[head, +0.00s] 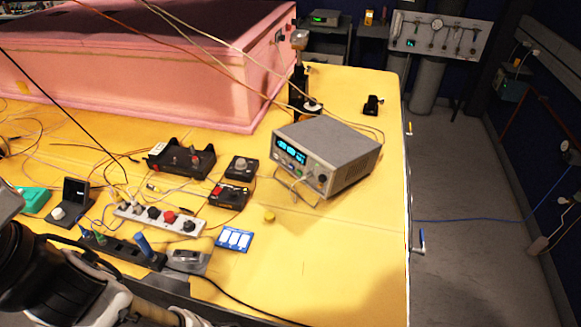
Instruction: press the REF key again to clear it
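A grey bench instrument (345,148) stands on the yellow table, right of the middle, with its front panel facing left and toward me. Its display (290,149) is lit with cyan characters, too small to read. Small buttons and knobs sit below and beside the display. I cannot tell which one is the REF key, as no label is legible. Leads hang from the front panel. Black and white links of my arm show at the lower left. My gripper's fingertips are not in view.
A power strip (160,217), small black boxes (230,194) and a blue card (235,239) lie left of the instrument. A pink foam enclosure (150,70) stands behind. Cables cross the left side. The table's front right is clear, and its right edge borders open floor (470,200).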

